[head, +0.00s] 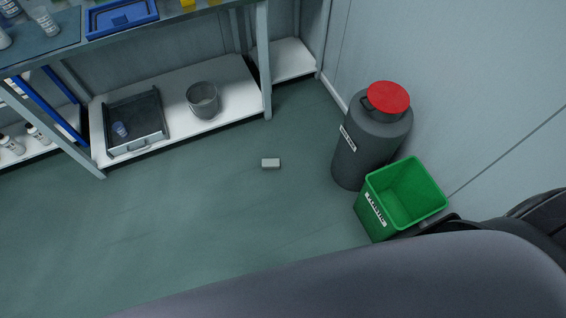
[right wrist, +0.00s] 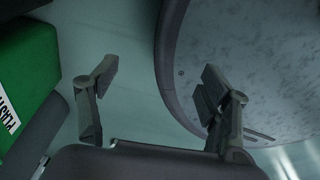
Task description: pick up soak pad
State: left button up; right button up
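A small pale block, which looks like the soak pad (head: 271,163), lies on the green floor in the middle of the head view, between the shelf bench and the grey canister. My right gripper (right wrist: 160,85) shows in the right wrist view with its two fingers spread wide and nothing between them. It is beside the green bin, well away from the pad. The pad does not show in the right wrist view. My left gripper is not in either view.
A grey canister with a red lid (head: 370,140) and a green bin (head: 405,192) stand along the right wall. A bench with a white lower shelf (head: 180,90) holds a dark tray (head: 135,122) and a grey bucket (head: 202,99). The floor around the pad is clear.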

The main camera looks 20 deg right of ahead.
aim_at(266, 164)
jog(key=i+j+z, duration=0.15)
jog(key=z, duration=0.25)
jog(key=i+j+z, duration=0.2)
jog(key=z, duration=0.25)
jog(key=i+j+z, duration=0.15)
jog(key=j+z, duration=0.25)
jog(key=l, duration=0.1)
